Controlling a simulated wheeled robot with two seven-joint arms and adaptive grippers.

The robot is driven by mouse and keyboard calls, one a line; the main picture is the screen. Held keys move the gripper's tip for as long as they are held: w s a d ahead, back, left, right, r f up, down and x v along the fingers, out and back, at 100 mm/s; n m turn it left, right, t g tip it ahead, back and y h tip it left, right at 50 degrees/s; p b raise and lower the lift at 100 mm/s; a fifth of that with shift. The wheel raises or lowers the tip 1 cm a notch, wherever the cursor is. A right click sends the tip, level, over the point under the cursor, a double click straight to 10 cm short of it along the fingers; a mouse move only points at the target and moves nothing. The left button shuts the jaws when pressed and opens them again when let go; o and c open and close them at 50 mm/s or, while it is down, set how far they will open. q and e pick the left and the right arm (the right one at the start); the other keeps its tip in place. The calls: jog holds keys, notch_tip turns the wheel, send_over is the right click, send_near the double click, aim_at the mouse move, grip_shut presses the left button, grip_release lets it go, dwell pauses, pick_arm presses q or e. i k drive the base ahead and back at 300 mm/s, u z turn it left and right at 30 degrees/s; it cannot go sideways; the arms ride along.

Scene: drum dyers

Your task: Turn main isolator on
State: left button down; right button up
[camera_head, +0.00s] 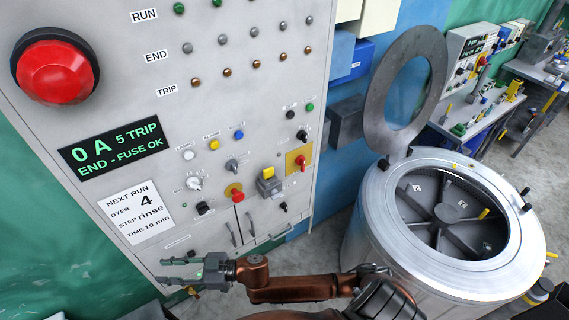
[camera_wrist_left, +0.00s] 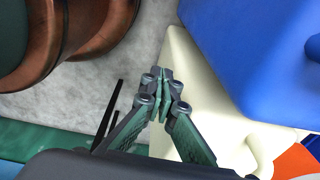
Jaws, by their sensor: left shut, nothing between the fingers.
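A grey control panel (camera_head: 130,60) fills the left and middle of the head view. A red rotary handle on a yellow plate (camera_head: 300,160), which looks like the main isolator, sits on its right side; its labels are too small to read. My right gripper (camera_head: 172,270) is in front of the panel's lower edge, fingers apart and empty, well below and left of the red handle. My left gripper (camera_wrist_left: 166,92) shows in the left wrist view, shut and empty, near cream and blue surfaces. I cannot make it out in the head view.
A large red button (camera_head: 56,72) and a green-lettered display (camera_head: 115,146) are on the panel. Smaller knobs and a red-topped lever (camera_head: 237,196) surround the red handle. An open steel drum (camera_head: 360,240) stands at right, its ring lid (camera_head: 375,95) raised. A bench lies behind.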

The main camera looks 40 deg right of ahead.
aim_at(301, 160)
jog(key=k, duration=0.35)
jog(key=z, duration=1.95)
jog(key=i, duration=0.5)
